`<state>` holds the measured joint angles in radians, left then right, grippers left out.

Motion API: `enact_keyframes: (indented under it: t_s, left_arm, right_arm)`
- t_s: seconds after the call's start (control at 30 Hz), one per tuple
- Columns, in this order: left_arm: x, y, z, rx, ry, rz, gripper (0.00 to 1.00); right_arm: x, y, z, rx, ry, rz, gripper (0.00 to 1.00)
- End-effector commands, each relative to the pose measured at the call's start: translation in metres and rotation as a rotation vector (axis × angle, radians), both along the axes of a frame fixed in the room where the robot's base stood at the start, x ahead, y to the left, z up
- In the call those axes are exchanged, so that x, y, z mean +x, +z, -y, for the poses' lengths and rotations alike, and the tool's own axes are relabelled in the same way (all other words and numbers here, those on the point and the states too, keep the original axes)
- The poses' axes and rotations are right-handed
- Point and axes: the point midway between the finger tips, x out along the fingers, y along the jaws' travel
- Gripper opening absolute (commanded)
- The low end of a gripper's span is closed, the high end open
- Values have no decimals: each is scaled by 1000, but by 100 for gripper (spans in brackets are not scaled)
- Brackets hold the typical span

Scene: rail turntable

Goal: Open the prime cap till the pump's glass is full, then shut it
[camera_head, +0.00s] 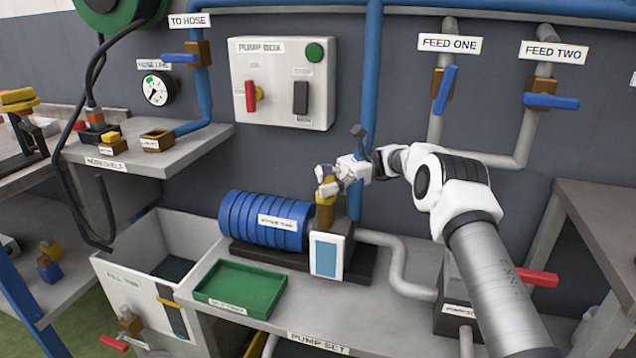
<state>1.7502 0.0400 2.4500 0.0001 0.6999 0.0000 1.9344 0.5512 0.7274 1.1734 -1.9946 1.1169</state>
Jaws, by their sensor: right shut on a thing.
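The pump (236,215) has a blue ribbed body and stands on the pump set bench. Its glass (326,255) is a pale blue panel in a white frame on the front; I cannot tell its exact level. A brass neck (325,216) rises above the glass. The prime cap (326,190) is at the top of this neck, mostly hidden by my fingers. My right gripper (328,178) is shut on the cap, reaching in from the right. I cannot tell whether the cap is seated or lifted. My left gripper is out of view.
A green tray (240,287) lies on the bench, left of the glass. The pump box (281,82) is on the wall behind. Feed one (445,88) and feed two (550,101) have blue levers. A grey pipe (398,262) runs right from the pump. A blue pipe rises behind the gripper.

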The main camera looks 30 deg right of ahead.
Motion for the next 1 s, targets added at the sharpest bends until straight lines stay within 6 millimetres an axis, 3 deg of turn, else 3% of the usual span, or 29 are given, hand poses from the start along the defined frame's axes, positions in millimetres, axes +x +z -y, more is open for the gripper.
enact_keyframes:
  t_s: [0.07, 0.3, 0.43, 0.83, 0.93, 1.0]
  left_arm:
    - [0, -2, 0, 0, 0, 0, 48]
    - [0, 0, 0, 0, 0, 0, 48]
    - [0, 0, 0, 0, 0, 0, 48]
    - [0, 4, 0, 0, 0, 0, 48]
    - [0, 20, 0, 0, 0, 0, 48]
    - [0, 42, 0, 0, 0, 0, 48]
  right_arm:
    - [-1, 10, -1, -4, 1, -7, 48]
    - [-4, 76, -3, -1, -2, 20, 48]
    - [-5, 96, -3, 2, -4, 26, 48]
    - [-2, 104, -7, -2, -14, 28, 48]
    - [17, 102, -24, -33, -72, 25, 48]
    - [43, 92, -48, -93, -158, 22, 48]
